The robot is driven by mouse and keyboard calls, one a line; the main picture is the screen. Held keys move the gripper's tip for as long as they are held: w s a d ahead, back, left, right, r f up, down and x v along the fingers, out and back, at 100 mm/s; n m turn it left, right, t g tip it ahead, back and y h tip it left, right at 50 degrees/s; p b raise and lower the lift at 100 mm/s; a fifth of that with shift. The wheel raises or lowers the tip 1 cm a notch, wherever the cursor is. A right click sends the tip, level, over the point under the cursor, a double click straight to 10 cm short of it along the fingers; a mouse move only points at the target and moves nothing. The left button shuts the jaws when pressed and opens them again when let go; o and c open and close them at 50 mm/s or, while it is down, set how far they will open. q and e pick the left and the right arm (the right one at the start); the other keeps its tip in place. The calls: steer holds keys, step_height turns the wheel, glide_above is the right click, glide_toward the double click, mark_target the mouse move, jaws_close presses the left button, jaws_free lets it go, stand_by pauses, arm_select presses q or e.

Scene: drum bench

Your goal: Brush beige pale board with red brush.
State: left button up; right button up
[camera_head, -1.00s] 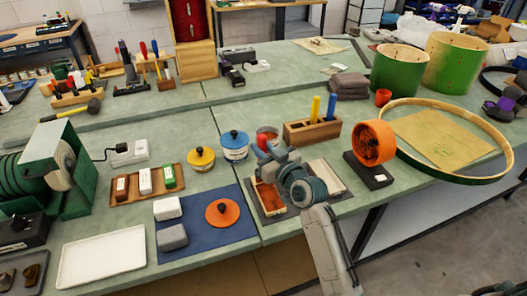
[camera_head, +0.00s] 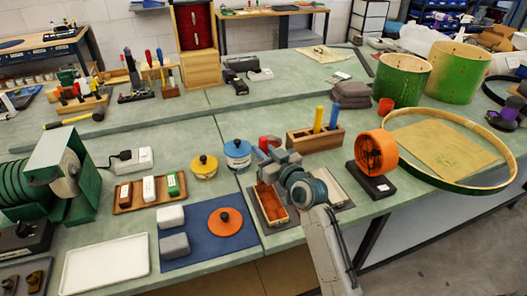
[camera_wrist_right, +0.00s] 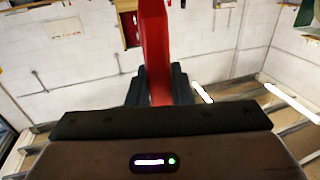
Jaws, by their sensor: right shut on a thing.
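My right gripper (camera_head: 273,158) is shut on a red brush, seen as a long red piece (camera_wrist_right: 157,50) between the fingers in the right wrist view. The brush's far end is out of that view. In the head view the gripper hangs over the back of a dark mat with two shallow trays. A pale beige board (camera_head: 334,188) lies on the right side, partly hidden by my wrist. A reddish-brown tray (camera_head: 271,201) lies on the left. I cannot tell whether the brush touches anything. My left gripper is not in view.
A wooden block with yellow and blue sticks (camera_head: 316,139) stands behind the gripper. An orange wheel on a dark base (camera_head: 376,153) is to the right. A blue-lidded pot (camera_head: 237,153) and a blue mat with an orange disc (camera_head: 225,222) are to the left.

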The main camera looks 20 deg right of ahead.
mark_target(264, 138)
steer(key=shift+r+p, duration=1.6)
steer(key=shift+r, duration=0.65)
